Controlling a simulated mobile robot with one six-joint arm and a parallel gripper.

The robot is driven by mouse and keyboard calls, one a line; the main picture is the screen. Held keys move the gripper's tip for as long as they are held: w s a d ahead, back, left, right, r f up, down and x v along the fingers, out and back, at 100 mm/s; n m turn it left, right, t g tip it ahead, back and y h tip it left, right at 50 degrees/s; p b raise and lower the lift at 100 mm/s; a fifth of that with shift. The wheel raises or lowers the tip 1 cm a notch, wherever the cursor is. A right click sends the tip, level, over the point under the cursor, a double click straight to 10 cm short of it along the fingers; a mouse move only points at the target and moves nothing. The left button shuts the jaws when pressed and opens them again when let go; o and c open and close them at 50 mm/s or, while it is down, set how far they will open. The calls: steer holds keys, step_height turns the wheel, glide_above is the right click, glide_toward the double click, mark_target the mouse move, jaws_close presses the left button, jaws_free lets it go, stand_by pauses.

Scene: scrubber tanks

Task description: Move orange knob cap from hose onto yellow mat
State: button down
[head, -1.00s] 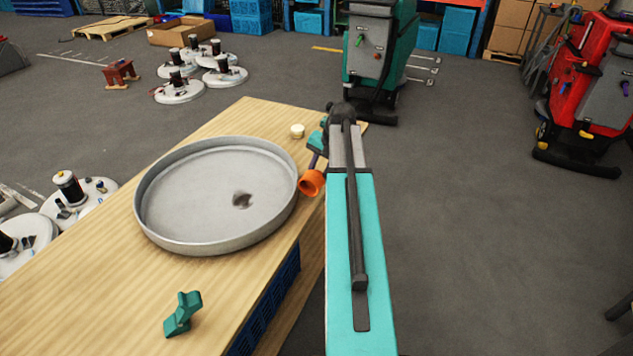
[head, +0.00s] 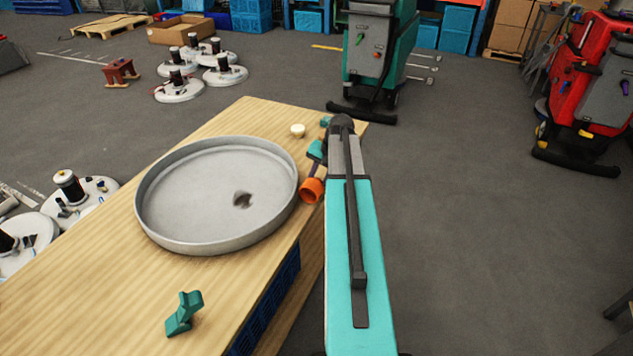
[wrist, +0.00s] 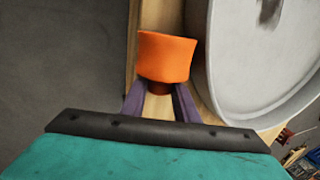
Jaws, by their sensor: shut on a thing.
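The orange knob cap (head: 311,191) is a short, wide cup shape beside the right rim of a round grey pan, near the table's right edge. In the wrist view the orange knob cap (wrist: 166,57) sits at the fingertips, with a darker, narrower neck below it. My gripper (wrist: 159,90) has its two purple fingers shut on that neck. In the head view my gripper (head: 315,171) is partly hidden by my arm. I cannot tell whether the cap touches the table. I cannot make out a hose or a yellow mat.
The round grey pan (head: 168,220) fills much of the wooden table (head: 75,290). A small cream knob (head: 297,130) stands behind it, and a green clamp-like piece (head: 184,313) lies in front. Bare wood shows at the front left. Floor scrubbers stand beyond.

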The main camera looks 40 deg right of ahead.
steer(key=shift+f, duration=0.1)
steer(key=c, duration=1.7)
jaws_free()
steer(key=shift+o, duration=0.2)
steer(key=b+v, duration=0.1)
steer(key=v, duration=1.1)
steer(key=shift+o, duration=0.4)
